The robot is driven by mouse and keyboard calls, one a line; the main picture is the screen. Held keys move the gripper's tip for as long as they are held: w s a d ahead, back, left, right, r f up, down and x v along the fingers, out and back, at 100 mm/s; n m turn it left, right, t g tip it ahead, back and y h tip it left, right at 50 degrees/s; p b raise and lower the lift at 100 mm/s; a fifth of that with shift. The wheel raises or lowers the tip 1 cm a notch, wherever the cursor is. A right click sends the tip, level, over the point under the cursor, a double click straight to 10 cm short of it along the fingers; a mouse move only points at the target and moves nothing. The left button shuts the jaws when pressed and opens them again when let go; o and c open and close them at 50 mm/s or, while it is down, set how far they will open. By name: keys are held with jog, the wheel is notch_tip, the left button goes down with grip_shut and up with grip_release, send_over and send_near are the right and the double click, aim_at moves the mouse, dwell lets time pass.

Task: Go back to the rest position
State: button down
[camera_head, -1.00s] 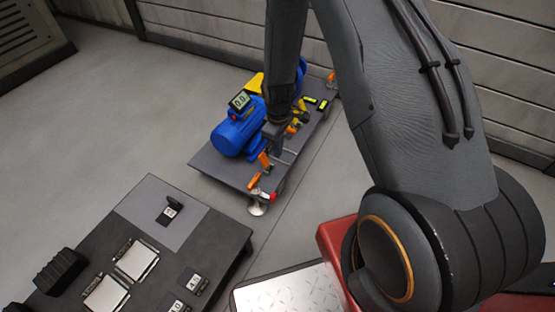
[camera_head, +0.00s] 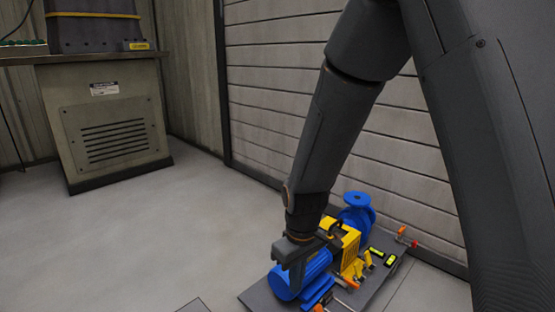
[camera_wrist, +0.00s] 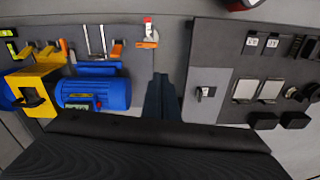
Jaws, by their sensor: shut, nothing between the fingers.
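My gripper (camera_head: 283,265) is at the end of my lowered arm in the head view, over or in front of the blue motor (camera_head: 302,278). The wrist view shows the two dark fingers (camera_wrist: 162,98) together with nothing between them. There they appear over the gap between the skid and a dark table. The blue motor (camera_wrist: 93,93) with its small green display lies left of the fingers, apart from them in the picture.
The skid plate (camera_head: 262,300) carries a yellow guard (camera_head: 345,237), a blue pump (camera_head: 357,212) and orange-handled clamps. The dark table (camera_wrist: 228,112) holds labelled blocks and plates. A cabinet (camera_head: 115,130) stands back left. The floor (camera_head: 150,225) between is clear.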

jog(key=s+a+r+m, duration=0.1)
jog(key=s+a+r, duration=0.2)
jog(key=s+r, duration=0.6)
jog(key=s+a+r, duration=0.3)
jog(key=s+r, duration=0.3)
jog(key=s, duration=0.6)
jog(key=d+r+m+p, duration=0.3)
jog(key=d+r+p, duration=0.7)
jog(key=p, duration=0.6)
jog(key=d+r+m+p, duration=0.3)
jog(key=d+r+p, duration=0.7)
jog(key=r+p, duration=0.5)
jog(key=shift+s+d+r+m+h+p, duration=0.25)
jog(key=shift+d+m+h+p, duration=0.1)
jog(key=shift+p, duration=0.25)
